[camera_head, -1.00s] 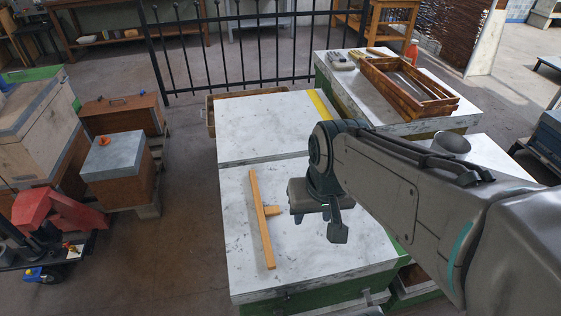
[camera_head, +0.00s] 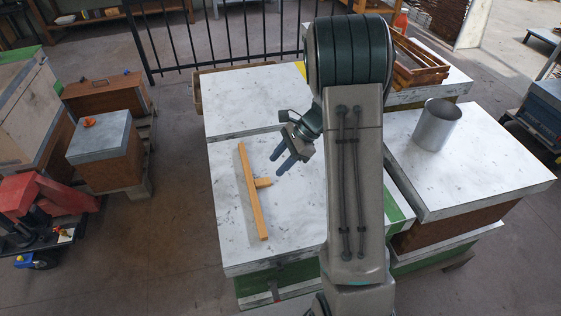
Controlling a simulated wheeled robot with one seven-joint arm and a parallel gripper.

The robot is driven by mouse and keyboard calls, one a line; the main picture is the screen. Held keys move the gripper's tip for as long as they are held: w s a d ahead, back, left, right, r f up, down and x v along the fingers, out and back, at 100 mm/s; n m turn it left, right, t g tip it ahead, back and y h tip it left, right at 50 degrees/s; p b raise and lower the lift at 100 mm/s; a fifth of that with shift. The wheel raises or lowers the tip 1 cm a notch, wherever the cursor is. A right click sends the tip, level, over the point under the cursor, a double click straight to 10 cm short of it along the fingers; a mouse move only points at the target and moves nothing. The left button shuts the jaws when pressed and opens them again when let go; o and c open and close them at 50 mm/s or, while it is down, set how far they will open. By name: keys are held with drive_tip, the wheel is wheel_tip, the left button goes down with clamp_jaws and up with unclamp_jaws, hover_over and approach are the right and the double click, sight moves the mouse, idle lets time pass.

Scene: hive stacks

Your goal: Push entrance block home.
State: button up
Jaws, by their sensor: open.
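The wooden piece (camera_head: 251,200) on the near white hive lid (camera_head: 228,243) is a long strip with a short stub on its right side; it looks like the entrance block, though I cannot be sure. It lies flat, with a grey strip along its left edge. My gripper (camera_head: 281,162) is open and empty above the lid, up and to the right of the stub, apart from it. Its two blue-grey fingers point down and left. The hive's front face below the lid shows only partly, and no entrance slot is clear. My arm hides the lid's right part.
A metal cylinder (camera_head: 437,125) stands on the right hive lid (camera_head: 485,160). Wooden frames (camera_head: 418,66) lie on the hive behind it. A black fence (camera_head: 230,35) runs behind.

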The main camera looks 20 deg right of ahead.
sight(263, 181)
drive_tip(key=shift+w+d+f+m, duration=0.15)
drive_tip(key=shift+w+f+m, duration=0.25)
drive_tip(key=shift+f, duration=0.45)
drive_tip(key=shift+b+x, duration=2.1)
drive_tip(key=shift+x, duration=1.25)
clamp_jaws()
drive_tip(key=c, duration=0.8)
unclamp_jaws()
drive_tip(key=shift+c, duration=0.2)
clamp_jaws()
drive_tip(key=shift+r, duration=0.2)
